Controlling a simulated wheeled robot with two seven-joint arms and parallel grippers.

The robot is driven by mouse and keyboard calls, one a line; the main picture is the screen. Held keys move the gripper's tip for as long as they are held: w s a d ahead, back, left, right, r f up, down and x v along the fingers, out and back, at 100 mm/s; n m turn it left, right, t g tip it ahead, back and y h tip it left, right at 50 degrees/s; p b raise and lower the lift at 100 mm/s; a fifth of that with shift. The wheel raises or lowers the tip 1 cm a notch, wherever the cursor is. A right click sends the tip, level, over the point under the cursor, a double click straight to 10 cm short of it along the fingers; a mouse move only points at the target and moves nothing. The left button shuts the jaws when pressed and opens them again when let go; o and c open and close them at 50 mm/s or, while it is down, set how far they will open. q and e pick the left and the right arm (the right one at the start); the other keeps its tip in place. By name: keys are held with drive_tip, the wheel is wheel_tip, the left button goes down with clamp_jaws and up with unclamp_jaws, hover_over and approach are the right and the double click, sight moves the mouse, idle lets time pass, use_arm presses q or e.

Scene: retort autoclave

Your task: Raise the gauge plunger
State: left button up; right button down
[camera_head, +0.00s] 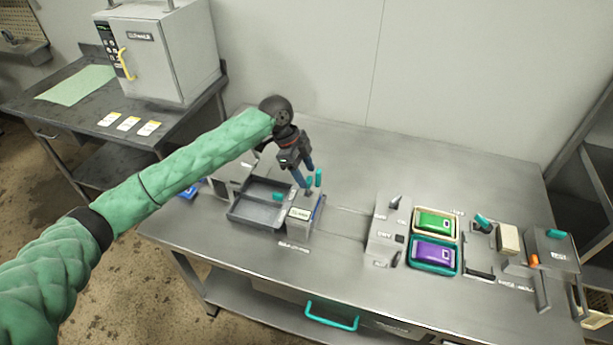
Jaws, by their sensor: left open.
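My left arm comes in from the left, and its dark gripper (307,178) points down over the back of a small grey block with a pale label (300,213). The gripper is open. The block's label is too small to read. My right gripper is not in view.
A grey tray (246,212) stands left of the block. To the right are green (434,222) and purple (433,252) pouches in trays and several small fixtures. A steel autoclave (170,60) stands on the left table. The bench middle is clear.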

use_arm(q)
drive_tip(key=b+v, duration=0.2)
drive_tip(key=v, duration=0.4)
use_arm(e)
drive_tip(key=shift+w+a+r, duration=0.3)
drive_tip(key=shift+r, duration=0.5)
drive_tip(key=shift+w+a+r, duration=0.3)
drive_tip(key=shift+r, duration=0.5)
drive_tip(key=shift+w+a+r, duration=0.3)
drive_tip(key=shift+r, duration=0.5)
use_arm(q)
drive_tip(key=shift+r, duration=0.1)
